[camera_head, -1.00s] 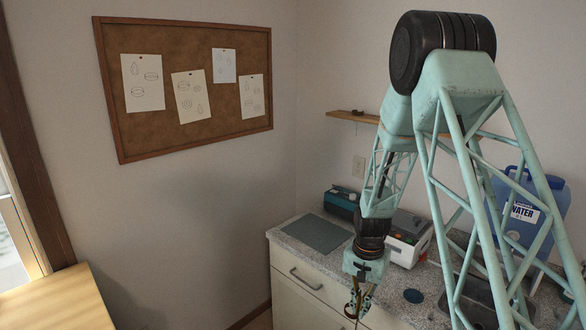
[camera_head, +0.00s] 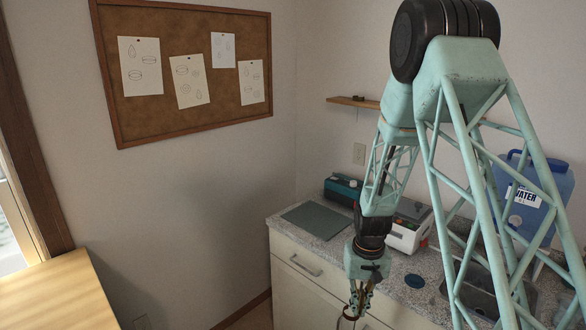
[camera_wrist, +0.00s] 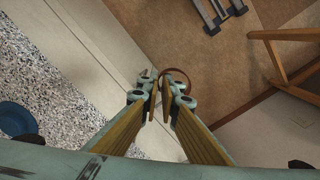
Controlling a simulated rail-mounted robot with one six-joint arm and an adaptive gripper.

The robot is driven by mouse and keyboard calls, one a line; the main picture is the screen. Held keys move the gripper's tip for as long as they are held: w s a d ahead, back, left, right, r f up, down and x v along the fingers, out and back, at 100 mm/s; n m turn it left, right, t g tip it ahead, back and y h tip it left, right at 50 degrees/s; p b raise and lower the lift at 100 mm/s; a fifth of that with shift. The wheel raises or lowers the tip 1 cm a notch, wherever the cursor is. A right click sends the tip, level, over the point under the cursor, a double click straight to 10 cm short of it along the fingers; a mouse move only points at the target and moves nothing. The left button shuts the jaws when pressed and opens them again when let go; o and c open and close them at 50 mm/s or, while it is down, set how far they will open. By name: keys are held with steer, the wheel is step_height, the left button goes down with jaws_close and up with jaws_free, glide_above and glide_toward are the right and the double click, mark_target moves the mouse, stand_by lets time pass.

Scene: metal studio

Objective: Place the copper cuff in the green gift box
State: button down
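The copper cuff is a thin reddish-brown open ring. In the wrist view the cuff (camera_wrist: 177,71) sits at the tips of my gripper (camera_wrist: 162,94), whose two fingers are close together with the ring between them. In the head view my gripper (camera_head: 357,303) hangs down in front of the counter's front face, and the cuff (camera_head: 346,318) shows as a small ring at its tips near the bottom edge. My gripper appears shut on the cuff, above the floor beside the counter. No green gift box can be made out in either view.
A speckled counter (camera_head: 318,245) bears a grey-green mat (camera_head: 315,219), a teal device (camera_head: 343,188), a white device (camera_head: 405,238) and a blue water jug (camera_head: 528,197). A wooden table (camera_head: 55,295) stands at left. In the wrist view, a wooden frame (camera_wrist: 285,34) stands on brown floor.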

stand_by(0.3)
steer(key=d, duration=0.7)
steer(key=shift+s+d, duration=0.1)
stand_by(0.5)
